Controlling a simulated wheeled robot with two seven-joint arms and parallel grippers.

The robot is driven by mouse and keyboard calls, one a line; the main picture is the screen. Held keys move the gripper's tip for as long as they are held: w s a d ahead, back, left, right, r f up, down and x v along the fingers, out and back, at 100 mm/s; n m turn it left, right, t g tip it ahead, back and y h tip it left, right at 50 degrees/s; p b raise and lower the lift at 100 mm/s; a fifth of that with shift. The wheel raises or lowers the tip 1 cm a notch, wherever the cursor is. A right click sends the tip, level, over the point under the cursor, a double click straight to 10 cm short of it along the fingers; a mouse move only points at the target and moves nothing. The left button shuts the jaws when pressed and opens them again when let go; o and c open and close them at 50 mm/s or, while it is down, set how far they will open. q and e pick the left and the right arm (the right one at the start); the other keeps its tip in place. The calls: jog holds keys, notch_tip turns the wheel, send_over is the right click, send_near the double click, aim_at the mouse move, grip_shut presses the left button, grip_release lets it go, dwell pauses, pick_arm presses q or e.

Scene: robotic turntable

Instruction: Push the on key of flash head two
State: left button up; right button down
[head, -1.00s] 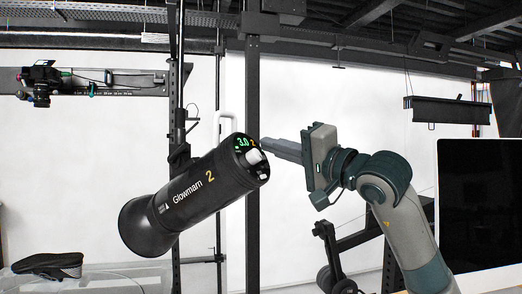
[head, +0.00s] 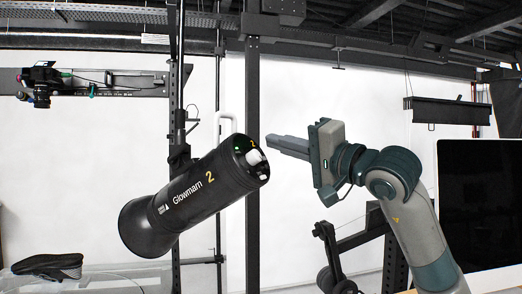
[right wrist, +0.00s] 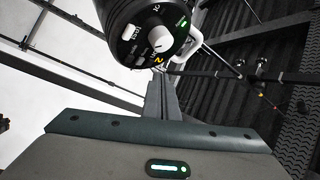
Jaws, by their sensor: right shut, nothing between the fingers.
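Flash head two (head: 190,200) is a black cylinder marked "Glowmarn" and a yellow 2, hanging tilted with its control end up and right. In the right wrist view its control face (right wrist: 145,42) shows a white knob (right wrist: 160,38), small white-marked keys (right wrist: 131,32) and a green light (right wrist: 183,22). Which key is the on key is too small to read. My right gripper (head: 269,143) is shut and empty, its fingertips just right of the control face in the head view. In the right wrist view the shut fingers (right wrist: 162,92) point toward that face, apparently without contact. My left gripper is out of view.
A dark upright post (head: 252,100) stands behind the flash head. A camera on a rail (head: 40,82) is at the far left. A black shoe-like item (head: 48,266) lies lower left. A dark screen (head: 480,205) stands at the right.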

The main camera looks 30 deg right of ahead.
jog(key=s+d+r, duration=0.2)
jog(key=s+r, duration=0.1)
jog(key=s, duration=0.1)
jog(key=shift+s+d+p, duration=0.2)
jog(key=shift+d+p, duration=0.15)
jog(key=shift+d, duration=0.05)
dwell(0.4)
